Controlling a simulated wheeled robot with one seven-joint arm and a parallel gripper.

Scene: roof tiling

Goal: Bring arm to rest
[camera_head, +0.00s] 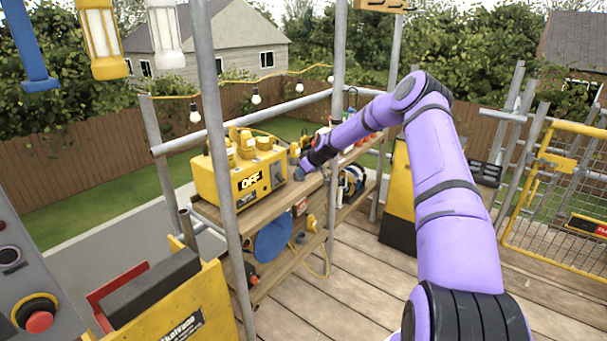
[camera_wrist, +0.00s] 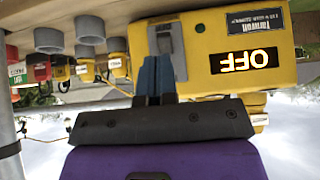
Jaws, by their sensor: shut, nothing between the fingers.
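My purple arm reaches from the lower right of the head view to the shelf, with its end beside a yellow box. My gripper (camera_wrist: 155,62) is shut and empty in the wrist view, its blue fingers pressed together. In the head view its tip (camera_head: 300,173) is small, just right of the box. The yellow box (camera_head: 208,183) stands on the upper shelf, with a display reading OFF. The box also shows upside down in the wrist view (camera_wrist: 216,75). The fingers overlap its grey panel (camera_wrist: 165,30) there; I cannot tell whether they touch.
A wooden shelf (camera_head: 215,217) carries the box, with a blue disc (camera_head: 273,238) below. Scaffold poles (camera_head: 218,120) stand close to the shelf and arm. A yellow mesh gate (camera_head: 555,190) stands right. The plank floor (camera_head: 350,290) is clear in the middle.

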